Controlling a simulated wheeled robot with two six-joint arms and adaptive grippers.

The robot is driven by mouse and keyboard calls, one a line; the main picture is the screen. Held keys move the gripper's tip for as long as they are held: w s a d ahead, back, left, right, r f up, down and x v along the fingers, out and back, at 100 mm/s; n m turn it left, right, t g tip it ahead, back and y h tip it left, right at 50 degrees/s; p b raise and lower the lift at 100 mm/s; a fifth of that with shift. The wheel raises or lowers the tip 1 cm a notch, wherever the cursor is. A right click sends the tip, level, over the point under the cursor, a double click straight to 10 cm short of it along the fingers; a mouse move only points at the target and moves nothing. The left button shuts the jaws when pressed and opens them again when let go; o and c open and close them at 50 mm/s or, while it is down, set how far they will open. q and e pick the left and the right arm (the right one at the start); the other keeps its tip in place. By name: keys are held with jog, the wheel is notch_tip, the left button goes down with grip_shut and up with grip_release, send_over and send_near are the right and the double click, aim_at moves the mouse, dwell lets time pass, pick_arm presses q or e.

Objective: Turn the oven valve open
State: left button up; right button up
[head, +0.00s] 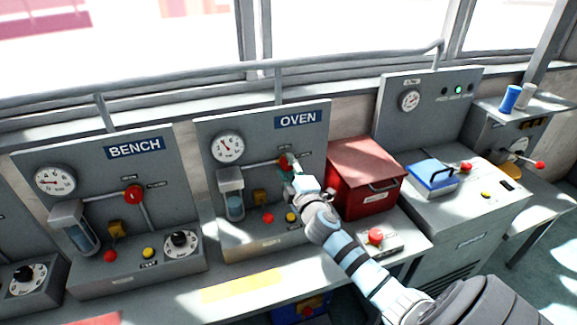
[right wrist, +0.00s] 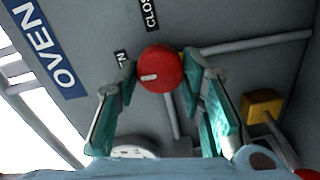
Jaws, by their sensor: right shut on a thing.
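The oven valve is a round red knob (right wrist: 159,66) on the grey OVEN panel (head: 207,150). In the right wrist view a short white mark shows on the knob's face, at its lower left. In the head view only a small red part of the valve (head: 283,160) shows, the rest hidden by my right gripper (head: 291,168). In the right wrist view my right gripper (right wrist: 159,80) has its teal fingers on both sides of the knob, shut on it. My left gripper is in neither view.
The BENCH panel (head: 90,165) with its own red valve (head: 134,194) stands to the left. A red box (head: 365,175) stands close to the right of the OVEN panel, beside my right arm. A yellow block (right wrist: 262,106) sits near the fingers.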

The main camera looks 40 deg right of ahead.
jog(key=shift+r+n, duration=0.1)
jog(key=shift+n, duration=0.2)
jog(key=o, duration=1.1)
jog(key=shift+w, duration=0.1)
jog(key=shift+o, duration=0.2)
jog(key=v, duration=1.2)
jog(key=shift+w+a, duration=0.1)
